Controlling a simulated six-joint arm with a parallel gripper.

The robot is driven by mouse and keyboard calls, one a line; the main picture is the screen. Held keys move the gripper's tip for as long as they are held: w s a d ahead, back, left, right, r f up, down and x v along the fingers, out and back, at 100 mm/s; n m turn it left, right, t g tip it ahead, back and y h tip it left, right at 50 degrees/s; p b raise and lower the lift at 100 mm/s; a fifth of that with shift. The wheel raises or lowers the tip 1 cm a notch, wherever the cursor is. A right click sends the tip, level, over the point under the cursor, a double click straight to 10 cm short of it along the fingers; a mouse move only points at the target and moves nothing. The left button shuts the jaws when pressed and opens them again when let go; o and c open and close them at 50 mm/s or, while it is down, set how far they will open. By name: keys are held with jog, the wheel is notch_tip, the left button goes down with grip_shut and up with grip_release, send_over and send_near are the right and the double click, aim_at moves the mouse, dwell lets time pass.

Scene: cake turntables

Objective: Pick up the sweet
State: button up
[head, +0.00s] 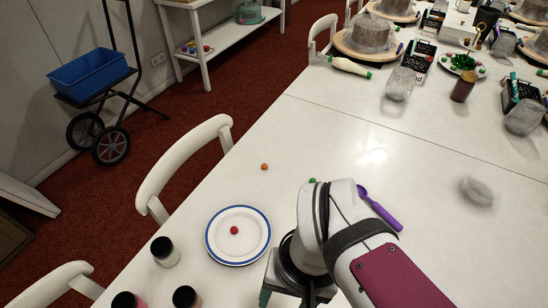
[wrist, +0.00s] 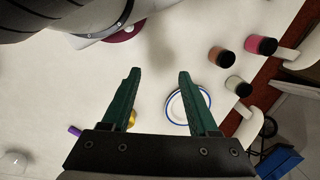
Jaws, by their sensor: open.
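Small round sweets lie in the head view: a red sweet (head: 234,230) on the white plate with a blue rim (head: 211,250), an orange sweet (head: 264,167) on the bare table, and a green sweet (head: 312,181) partly behind my arm. My gripper (wrist: 159,74) shows in the wrist view with its green fingers apart and nothing between them. The plate also shows there (wrist: 174,103), partly behind the right finger; I cannot see the red sweet in that view. In the head view my gripper is mostly hidden by my arm, just right of the plate.
Dark-lidded jars (head: 165,252) stand left of and below the plate. A purple spoon (head: 380,208) lies right of my arm. A yellow item (wrist: 131,119) shows beside the left finger. White chairs (head: 185,160) line the left edge. Cakes and tools fill the far table.

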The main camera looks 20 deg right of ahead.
jog(key=w+d+r+n+h, duration=0.1)
jog(key=w+d+n, duration=0.3)
jog(key=w+n, duration=0.4)
jog(key=n+t+h, duration=0.2)
jog(key=n+h, duration=0.1)
jog(key=n, duration=1.9)
send_over(312, 180)
jog(key=s+a, duration=0.3)
notch_tip(312, 180, down, 8)
jog(key=x, duration=1.5)
jog(key=shift+w, duration=0.25)
grip_shut()
